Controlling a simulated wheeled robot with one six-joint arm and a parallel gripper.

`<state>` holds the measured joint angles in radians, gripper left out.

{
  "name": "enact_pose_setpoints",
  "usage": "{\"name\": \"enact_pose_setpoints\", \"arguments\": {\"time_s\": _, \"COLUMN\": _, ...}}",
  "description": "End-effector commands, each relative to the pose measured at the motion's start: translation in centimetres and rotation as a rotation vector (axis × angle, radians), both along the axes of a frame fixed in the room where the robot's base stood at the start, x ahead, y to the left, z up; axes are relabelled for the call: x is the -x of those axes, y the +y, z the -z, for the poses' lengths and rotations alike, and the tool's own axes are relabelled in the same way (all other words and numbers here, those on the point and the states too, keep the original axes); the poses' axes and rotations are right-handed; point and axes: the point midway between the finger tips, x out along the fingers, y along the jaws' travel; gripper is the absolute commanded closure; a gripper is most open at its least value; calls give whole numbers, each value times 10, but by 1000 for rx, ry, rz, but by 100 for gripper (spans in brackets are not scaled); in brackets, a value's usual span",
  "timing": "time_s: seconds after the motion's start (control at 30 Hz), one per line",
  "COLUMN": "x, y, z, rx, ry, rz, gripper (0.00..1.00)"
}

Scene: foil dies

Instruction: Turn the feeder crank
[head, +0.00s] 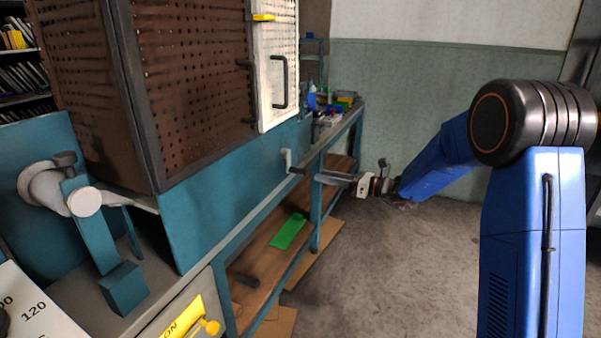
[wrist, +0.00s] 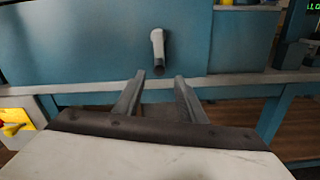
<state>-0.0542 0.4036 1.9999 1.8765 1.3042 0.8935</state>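The crank (head: 288,160) is a small light-grey arm with a dark handle, mounted on the teal front panel of the machine. In the wrist view the crank (wrist: 157,48) hangs down from the panel, its dark handle end pointing toward my gripper. My gripper (head: 325,177) is to the right of the crank in the head view, with its fingers toward the panel. In the wrist view my gripper (wrist: 160,80) has its two fingers apart, with nothing between them. The handle end appears just beyond the fingertips, centred between them; whether they touch cannot be told.
A perforated brown cabinet (head: 195,75) with a white door (head: 275,65) stands above the panel. A yellow lever (head: 208,326) is at lower left. A green sheet (head: 287,231) lies on the lower shelf. The floor (head: 420,270) at right is clear.

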Motion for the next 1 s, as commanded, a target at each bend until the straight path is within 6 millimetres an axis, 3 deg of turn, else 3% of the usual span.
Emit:
{"name": "enact_pose_setpoints", "arguments": {"time_s": 0.2, "x": -12, "y": 38, "z": 0, "rx": 1, "ry": -1, "rz": -4, "gripper": 63}}
{"name": "enact_pose_setpoints", "arguments": {"time_s": 0.5, "x": -28, "y": 79, "z": 0, "rx": 1, "ry": -1, "rz": -2, "gripper": 63}}
{"name": "enact_pose_setpoints", "arguments": {"time_s": 0.7, "x": -33, "y": 91, "z": 0, "rx": 0, "ry": -1, "rz": -1, "gripper": 63}}
{"name": "enact_pose_setpoints", "arguments": {"time_s": 1.0, "x": -33, "y": 92, "z": 0, "rx": 0, "ry": -1, "rz": 0, "gripper": 63}}
